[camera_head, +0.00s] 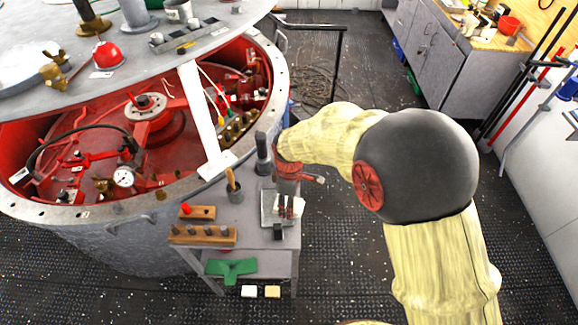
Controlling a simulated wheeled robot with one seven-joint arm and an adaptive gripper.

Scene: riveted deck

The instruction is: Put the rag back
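A green, cloth-like piece (231,269), which may be the rag, lies on the lower shelf of a small grey stand. A small pale patch (298,206) also shows at the right edge of the stand's top; I cannot tell whether it is cloth. My gripper (290,207) is above the right part of the stand's top, at the end of my pale yellow arm, pointing down. Its fingers are small and dark, close to the pale patch and a light grey tray (268,216). I cannot tell whether they are open or hold anything.
The stand's top (236,213) holds wooden blocks (203,235), a brush-like tool in a cup (234,186) and a dark cylinder (263,150). A large round red-lined vessel (150,235) stands close at left. A workbench (437,60) is at back right. Dark floor (345,240) is clear right of the stand.

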